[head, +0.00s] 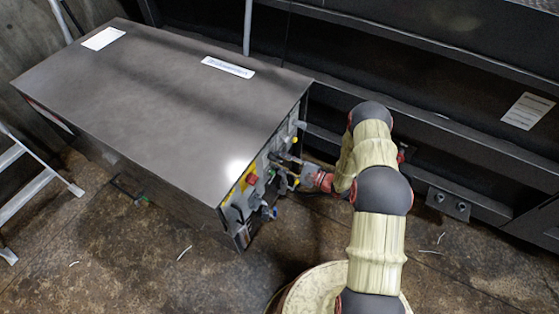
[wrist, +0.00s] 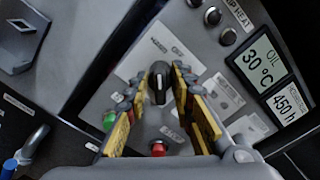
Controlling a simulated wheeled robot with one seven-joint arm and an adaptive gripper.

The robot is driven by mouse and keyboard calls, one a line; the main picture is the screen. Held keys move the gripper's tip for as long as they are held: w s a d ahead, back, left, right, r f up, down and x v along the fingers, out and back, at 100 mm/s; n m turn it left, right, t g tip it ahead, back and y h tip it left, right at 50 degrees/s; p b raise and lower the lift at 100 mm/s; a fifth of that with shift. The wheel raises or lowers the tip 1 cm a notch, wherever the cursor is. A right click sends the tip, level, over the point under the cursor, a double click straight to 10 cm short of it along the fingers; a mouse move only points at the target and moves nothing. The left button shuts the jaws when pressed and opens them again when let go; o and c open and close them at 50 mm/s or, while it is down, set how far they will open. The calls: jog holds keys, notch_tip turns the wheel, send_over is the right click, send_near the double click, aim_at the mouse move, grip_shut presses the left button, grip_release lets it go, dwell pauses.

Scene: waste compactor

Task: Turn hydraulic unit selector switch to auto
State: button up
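The selector switch (wrist: 158,84) is a black knob on a light grey panel in the wrist view. Its handle stands roughly upright in the picture, with a pale mark on it. My gripper (wrist: 161,97) is open, its yellow-padded fingers on either side of the knob with visible gaps. In the head view my gripper (head: 294,177) is at the control panel on the near end of the grey hydraulic unit (head: 165,85). The knob cannot be made out there.
In the wrist view, a red button (wrist: 158,149) and a green button (wrist: 110,121) sit close to the fingers. An oil display (wrist: 264,65) is at right. An emergency stop (head: 250,179) is on the panel. A ladder (head: 35,184) stands at left.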

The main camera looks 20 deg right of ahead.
grip_shut()
jog(key=shift+m, duration=0.3)
jog(key=m, duration=0.3)
jog(key=shift+m, duration=0.3)
jog(key=m, duration=0.3)
jog(key=shift+m, duration=0.3)
jog(key=m, duration=0.5)
jog(key=shift+m+p, duration=0.4)
jog(key=shift+m, duration=2.1)
